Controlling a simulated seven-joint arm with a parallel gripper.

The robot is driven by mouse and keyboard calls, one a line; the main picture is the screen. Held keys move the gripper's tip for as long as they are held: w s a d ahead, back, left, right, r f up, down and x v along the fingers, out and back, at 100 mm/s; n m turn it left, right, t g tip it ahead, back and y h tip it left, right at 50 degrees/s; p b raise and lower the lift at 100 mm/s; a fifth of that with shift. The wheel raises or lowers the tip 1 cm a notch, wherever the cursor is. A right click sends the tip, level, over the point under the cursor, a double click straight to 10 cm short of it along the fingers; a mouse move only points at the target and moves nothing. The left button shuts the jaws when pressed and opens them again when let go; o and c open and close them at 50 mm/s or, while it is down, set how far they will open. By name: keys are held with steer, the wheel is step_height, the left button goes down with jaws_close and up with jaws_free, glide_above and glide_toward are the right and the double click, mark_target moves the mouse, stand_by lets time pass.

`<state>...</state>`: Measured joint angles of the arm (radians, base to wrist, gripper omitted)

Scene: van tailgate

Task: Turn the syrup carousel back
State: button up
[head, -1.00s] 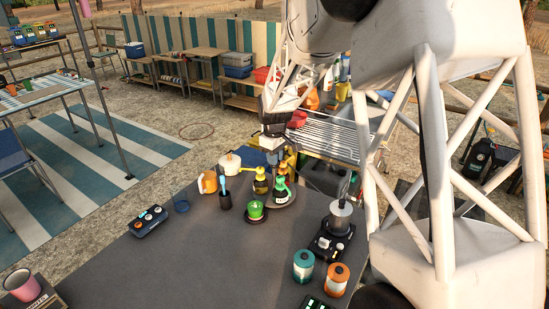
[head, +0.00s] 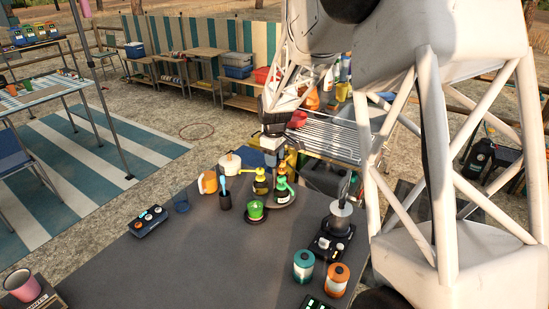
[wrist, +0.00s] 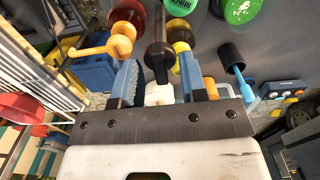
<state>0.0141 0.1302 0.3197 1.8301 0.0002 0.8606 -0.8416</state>
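The syrup carousel (head: 284,206) is a round dark plate near the far edge of the grey counter. It bears pump bottles, including a yellow-topped one (head: 260,184) and a green-topped one (head: 281,191). My gripper (head: 275,152) is above its back side, partly hidden by bottles in the head view. In the wrist view my gripper (wrist: 160,88) is open, its two blue-padded fingers on either side of a dark upright post (wrist: 159,40). A gap shows on each side of the post. An orange pump (wrist: 112,45) and a dark red bottle (wrist: 128,12) are beside it.
A green cup-like item (head: 255,210) and a dark holder with a blue tool (head: 225,201) stand close in front. A white pot (head: 230,163), a black control box (head: 150,221) and two canisters (head: 303,265) are around.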

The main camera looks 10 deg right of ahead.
steer(key=shift+r, duration=0.1)
steer(key=shift+r, duration=3.85)
steer(key=shift+s+r, duration=0.25)
steer(key=shift+s, duration=0.15)
steer(key=s+r+m+t, duration=0.1)
steer(key=s+r+m, duration=0.25)
steer(key=s, duration=0.75)
steer(key=s+r+m, duration=0.2)
steer(key=s+r, duration=0.3)
steer(key=s, duration=0.7)
steer(key=s+f+m, duration=0.1)
steer(key=s+m, duration=0.1)
steer(key=s, duration=0.8)
steer(key=s+f+m+t, duration=0.1)
steer(key=s+m, duration=0.1)
steer(key=s, duration=0.8)
steer(key=shift+s+a+f+t, duration=0.25)
steer(key=shift+s+a+t, duration=0.05)
steer(key=shift+s, duration=0.05)
